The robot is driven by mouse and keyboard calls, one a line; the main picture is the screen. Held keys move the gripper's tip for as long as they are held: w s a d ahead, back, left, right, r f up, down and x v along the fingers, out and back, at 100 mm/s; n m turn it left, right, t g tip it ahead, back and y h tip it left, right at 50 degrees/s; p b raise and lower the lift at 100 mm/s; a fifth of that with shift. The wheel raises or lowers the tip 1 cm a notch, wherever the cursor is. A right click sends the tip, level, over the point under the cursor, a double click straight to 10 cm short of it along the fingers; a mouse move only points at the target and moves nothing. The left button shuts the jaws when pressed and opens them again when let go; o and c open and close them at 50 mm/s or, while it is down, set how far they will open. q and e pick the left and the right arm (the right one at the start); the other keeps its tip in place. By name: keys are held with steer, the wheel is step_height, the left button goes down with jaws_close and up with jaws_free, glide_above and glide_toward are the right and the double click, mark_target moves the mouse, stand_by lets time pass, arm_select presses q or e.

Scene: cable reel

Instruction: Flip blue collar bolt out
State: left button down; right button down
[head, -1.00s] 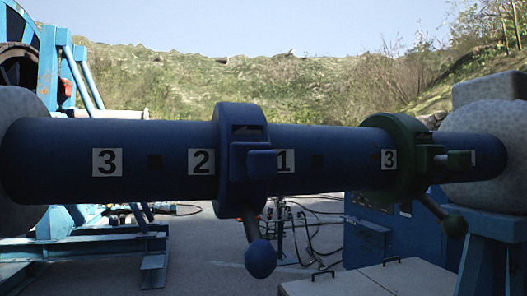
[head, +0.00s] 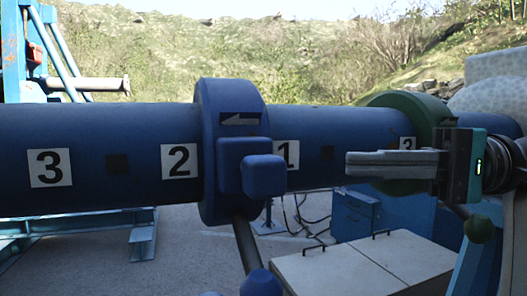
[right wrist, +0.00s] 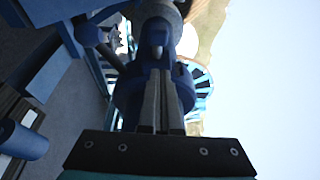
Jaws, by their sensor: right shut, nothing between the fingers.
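The blue collar (head: 207,150) sits around the dark blue shaft (head: 110,125), between labels 2 and 1. Its blue bolt (head: 263,175) is a blocky piece on the collar's front, and an arrow mark shows above it. A handle hangs below, ending in a blue ball knob (head: 262,283). My right gripper (head: 348,165) comes in from the right, shut and empty, with its fingertips pointing left toward the bolt, apart from it in the head view. In the right wrist view the shut fingers (right wrist: 160,78) point at the collar (right wrist: 126,98); contact cannot be told. My left gripper is not in view.
A green collar (head: 410,103) with a green ball knob (head: 479,229) sits farther right on the shaft, partly behind my right gripper. A pale lidded box (head: 360,270) and a blue cabinet (head: 357,215) stand below. Blue frames stand at the left. Space below the shaft's left is open.

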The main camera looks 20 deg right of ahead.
mark_target(281, 166)
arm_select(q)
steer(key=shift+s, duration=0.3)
arm_select(e)
steer(key=shift+s+a, duration=0.1)
steer(key=shift+s, duration=0.15)
